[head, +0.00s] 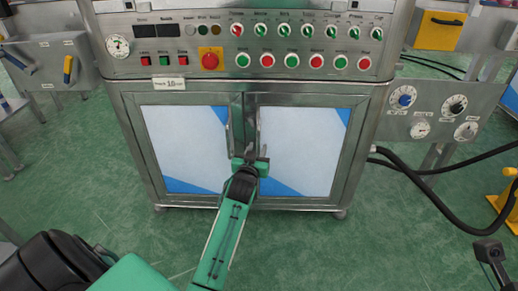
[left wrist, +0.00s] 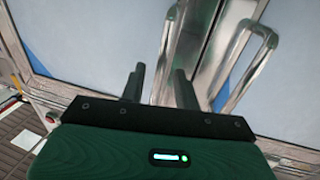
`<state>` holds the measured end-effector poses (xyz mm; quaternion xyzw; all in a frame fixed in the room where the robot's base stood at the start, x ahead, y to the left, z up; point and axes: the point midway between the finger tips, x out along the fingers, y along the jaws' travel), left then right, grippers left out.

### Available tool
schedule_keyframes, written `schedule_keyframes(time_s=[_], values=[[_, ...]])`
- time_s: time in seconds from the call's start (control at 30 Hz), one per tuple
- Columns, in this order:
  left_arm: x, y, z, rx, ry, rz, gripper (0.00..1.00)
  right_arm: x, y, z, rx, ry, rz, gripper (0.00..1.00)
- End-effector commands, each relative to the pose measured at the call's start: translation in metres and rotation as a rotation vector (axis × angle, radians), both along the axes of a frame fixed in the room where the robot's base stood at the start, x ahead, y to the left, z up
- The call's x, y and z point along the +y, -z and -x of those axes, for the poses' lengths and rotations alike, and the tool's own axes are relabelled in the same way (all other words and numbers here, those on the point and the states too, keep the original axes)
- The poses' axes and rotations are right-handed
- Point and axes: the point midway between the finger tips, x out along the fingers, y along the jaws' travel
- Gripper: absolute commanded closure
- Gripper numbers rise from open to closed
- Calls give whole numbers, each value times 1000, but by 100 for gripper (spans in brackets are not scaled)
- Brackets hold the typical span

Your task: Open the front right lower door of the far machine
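The machine's lower cabinet has two pale doors with blue corners. The right lower door (head: 300,150) looks shut, its upright bar handle (head: 258,130) at its left edge beside the left door's handle (head: 229,130). My left gripper (head: 250,164) is in front of the cabinet's middle, at the lower part of the handles, and hides part of them. In the left wrist view its two dark fingers (left wrist: 160,85) are apart. One metal handle (left wrist: 168,45) shows beyond the gap between them, another (left wrist: 262,45) to the right. I cannot tell whether the fingers touch a handle.
A control panel (head: 245,45) with buttons and a gauge is above the doors. A side plate with dials (head: 432,108) and a black hose (head: 425,188) stand out at the right. A dark part (head: 490,250) is at the lower right. Green floor (head: 370,245) in front is clear.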

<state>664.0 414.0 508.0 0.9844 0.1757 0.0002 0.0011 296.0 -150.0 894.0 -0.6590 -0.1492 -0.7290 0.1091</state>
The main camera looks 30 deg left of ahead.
Motion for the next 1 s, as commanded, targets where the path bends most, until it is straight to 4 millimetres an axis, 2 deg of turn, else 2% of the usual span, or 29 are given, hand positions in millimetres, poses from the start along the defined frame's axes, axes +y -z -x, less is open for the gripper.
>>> schedule_keyframes(time_s=[0.1,0.23,0.63,0.8,1.0], values=[[6,2,-15,-1,0,-1,68,4,1,2,-16,-13,2,64],[10,1,-25,-1,0,0,68,6,-2,2,-24,-20,4,64],[12,0,-31,1,0,-1,68,8,-4,3,-30,-24,6,64],[11,0,-31,1,0,-1,100,8,-4,3,-30,-24,6,64],[11,0,-30,1,0,0,100,7,-5,3,-30,-24,6,64]])
